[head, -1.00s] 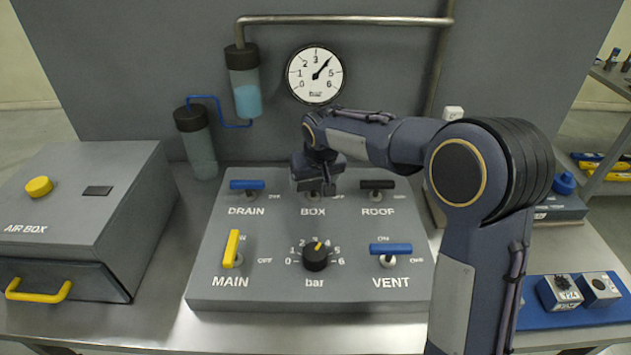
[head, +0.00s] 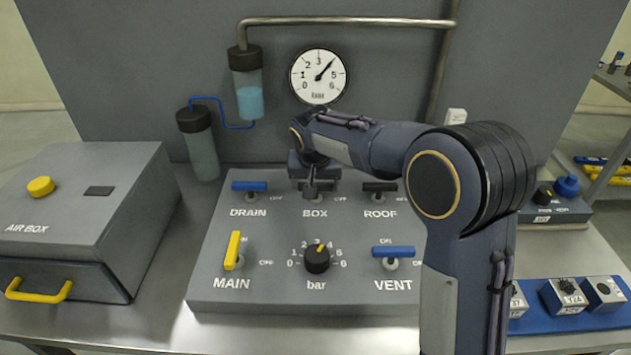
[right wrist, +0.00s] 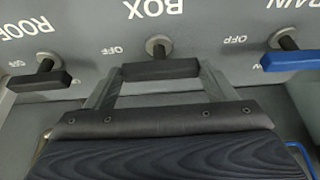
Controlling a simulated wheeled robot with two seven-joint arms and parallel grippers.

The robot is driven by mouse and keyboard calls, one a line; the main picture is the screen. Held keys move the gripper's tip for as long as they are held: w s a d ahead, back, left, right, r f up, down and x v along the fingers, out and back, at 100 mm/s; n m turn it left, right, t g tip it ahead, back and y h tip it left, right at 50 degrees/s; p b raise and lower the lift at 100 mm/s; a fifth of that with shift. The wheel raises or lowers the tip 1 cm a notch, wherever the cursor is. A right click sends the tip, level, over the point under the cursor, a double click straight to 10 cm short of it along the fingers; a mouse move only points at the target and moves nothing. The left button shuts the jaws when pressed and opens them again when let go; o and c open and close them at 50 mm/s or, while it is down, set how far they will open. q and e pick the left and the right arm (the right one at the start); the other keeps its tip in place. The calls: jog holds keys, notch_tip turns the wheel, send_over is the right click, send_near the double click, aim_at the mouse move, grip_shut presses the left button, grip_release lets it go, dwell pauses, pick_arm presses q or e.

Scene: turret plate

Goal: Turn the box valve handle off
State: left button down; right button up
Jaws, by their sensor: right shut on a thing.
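The box valve handle (right wrist: 160,70) is a short black bar on a round metal stem above the BOX label. In the right wrist view it lies roughly level, with the printed OFF to its left. My right gripper (right wrist: 160,78) is shut on it, one finger at each end of the bar. In the head view my right gripper (head: 311,190) comes down over the BOX valve and hides most of the handle. My left gripper is not in view.
The blue DRAIN handle (head: 249,186) and black ROOF handle (head: 380,187) stand close on either side. The yellow MAIN handle (head: 232,250), bar knob (head: 317,259) and blue VENT handle (head: 393,252) are in front. The gauge (head: 318,77) hangs behind.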

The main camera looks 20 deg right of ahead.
jog(key=o, duration=1)
jog(key=v, duration=0.8)
jog(key=s+d+y, duration=0.3)
jog(key=s+d, duration=0.4)
jog(key=s, duration=0.6)
jog(key=s+f, duration=0.2)
jog(key=s, duration=0.4)
jog(key=s+a+f+n+t+y, duration=0.1)
jog(key=s+f, duration=0.1)
jog(key=s, duration=0.4)
jog(key=s+a+f+y, duration=0.1)
jog(key=s+f, duration=0.2)
jog(key=s, duration=0.4)
jog(key=shift+a+n, duration=0.15)
jog(key=shift+n, duration=0.25)
